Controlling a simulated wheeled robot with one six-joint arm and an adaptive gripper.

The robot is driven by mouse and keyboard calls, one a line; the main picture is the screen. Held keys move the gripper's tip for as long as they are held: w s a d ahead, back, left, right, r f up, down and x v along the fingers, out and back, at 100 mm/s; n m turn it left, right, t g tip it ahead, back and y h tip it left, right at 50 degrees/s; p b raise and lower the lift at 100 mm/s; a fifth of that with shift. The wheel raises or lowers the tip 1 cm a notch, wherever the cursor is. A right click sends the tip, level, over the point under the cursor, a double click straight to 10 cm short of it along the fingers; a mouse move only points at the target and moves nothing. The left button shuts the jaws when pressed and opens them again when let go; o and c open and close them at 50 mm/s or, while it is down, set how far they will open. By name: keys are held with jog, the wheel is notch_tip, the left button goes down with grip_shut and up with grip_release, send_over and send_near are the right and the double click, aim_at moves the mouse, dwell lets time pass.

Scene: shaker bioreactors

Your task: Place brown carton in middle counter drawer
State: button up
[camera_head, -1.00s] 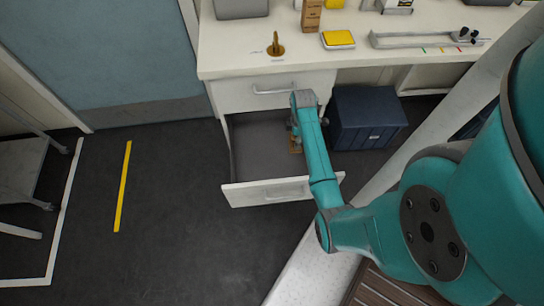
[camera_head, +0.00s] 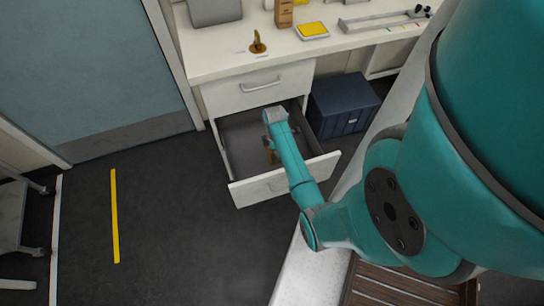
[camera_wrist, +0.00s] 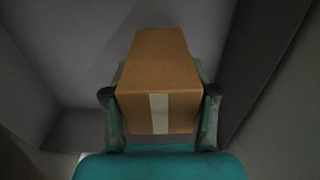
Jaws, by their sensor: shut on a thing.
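The brown carton (camera_wrist: 158,75) is a box with a pale tape strip, held between the two fingers of my gripper (camera_wrist: 160,100) in the wrist view. In the head view only a small part of the carton (camera_head: 271,156) shows beside my arm, and my gripper is mostly hidden behind the wrist. The open counter drawer (camera_head: 238,143) has grey inner walls and a white front. My gripper and the carton are inside or just over the drawer opening. Grey drawer surfaces surround the carton in the wrist view. I cannot tell whether the carton touches the drawer floor.
A shut drawer (camera_head: 258,87) with a handle sits above the open one. The counter top (camera_head: 215,58) holds a brass-coloured object (camera_head: 257,43), a yellow-topped box (camera_head: 313,30) and a tall brown box (camera_head: 284,14). A dark blue bin (camera_head: 342,105) stands right of the drawer.

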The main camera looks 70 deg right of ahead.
jog(key=shift+f, duration=2.45)
jog(key=shift+f, duration=0.1)
jog(key=o, duration=1.3)
jog(key=shift+c, duration=0.2)
notch_tip(320, 180, up, 12)
jog(key=shift+r, duration=0.1)
